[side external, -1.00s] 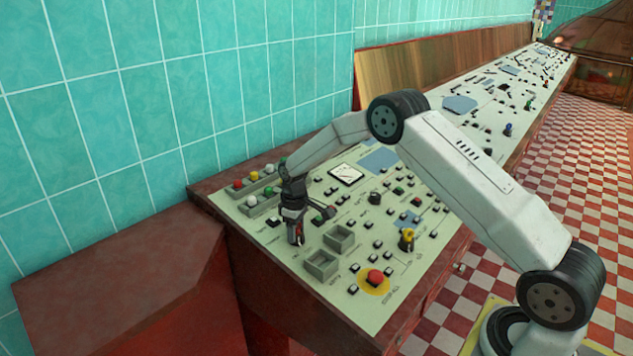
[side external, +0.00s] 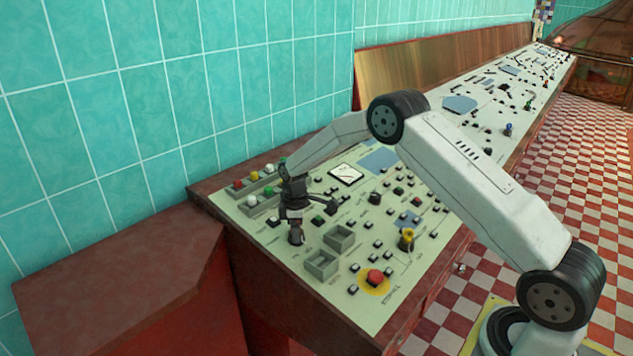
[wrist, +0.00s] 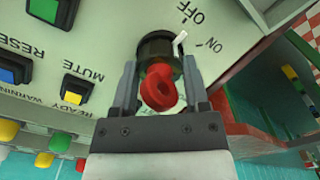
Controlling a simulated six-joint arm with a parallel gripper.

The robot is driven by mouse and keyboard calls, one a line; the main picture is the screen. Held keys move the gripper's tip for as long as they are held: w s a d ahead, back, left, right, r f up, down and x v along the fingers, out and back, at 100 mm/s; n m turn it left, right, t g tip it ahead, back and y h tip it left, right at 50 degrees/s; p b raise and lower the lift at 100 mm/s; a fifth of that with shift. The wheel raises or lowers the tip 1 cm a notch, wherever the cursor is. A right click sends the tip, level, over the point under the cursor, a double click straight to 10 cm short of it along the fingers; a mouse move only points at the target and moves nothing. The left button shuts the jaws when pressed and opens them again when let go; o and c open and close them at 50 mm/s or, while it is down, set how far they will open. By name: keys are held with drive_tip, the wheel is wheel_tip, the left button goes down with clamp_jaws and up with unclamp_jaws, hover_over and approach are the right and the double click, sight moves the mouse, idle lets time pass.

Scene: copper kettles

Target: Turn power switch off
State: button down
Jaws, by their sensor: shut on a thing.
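The power switch (wrist: 160,87) is a red knob on a black round base, set in the pale panel (wrist: 105,25). A white mark beside its base lies between the printed words OFF and ON. In the wrist view my gripper (wrist: 160,68) has one finger on each side of the switch and is shut on it. In the side view my gripper (side external: 296,222) points down over the switch at the near left of the panel. The dark switch base (side external: 296,238) shows below the fingers, and the red knob is mostly hidden there.
A red stop button (side external: 375,277) and a yellow knob (side external: 407,239) are to the right. Coloured lamps (side external: 254,176) line the back left, below the tiled wall (side external: 120,90).

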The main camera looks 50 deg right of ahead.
drive_tip(key=shift+n, duration=0.3)
idle(0.4)
drive_tip(key=shift+c, duration=0.5)
unclamp_jaws()
drive_tip(key=shift+r, duration=0.1)
drive_tip(key=shift+r, duration=3.85)
drive_tip(key=shift+s+a+r, duration=0.25)
drive_tip(key=shift+s+a, duration=0.05)
drive_tip(key=shift+s, duration=0.1)
drive_tip(key=s+a+r+m+t, duration=0.1)
drive_tip(key=s+a+m, duration=0.1)
drive_tip(key=s, duration=0.7)
drive_tip(key=s+a+r+m, duration=0.1)
drive_tip(key=s+a+m, duration=0.2)
drive_tip(key=s, duration=0.5)
drive_tip(key=s+a+r+m+t, duration=0.1)
drive_tip(key=s+a+m, duration=0.2)
drive_tip(key=s, duration=0.6)
drive_tip(key=shift+s+m+t, duration=0.3)
drive_tip(key=shift+m, duration=0.3)
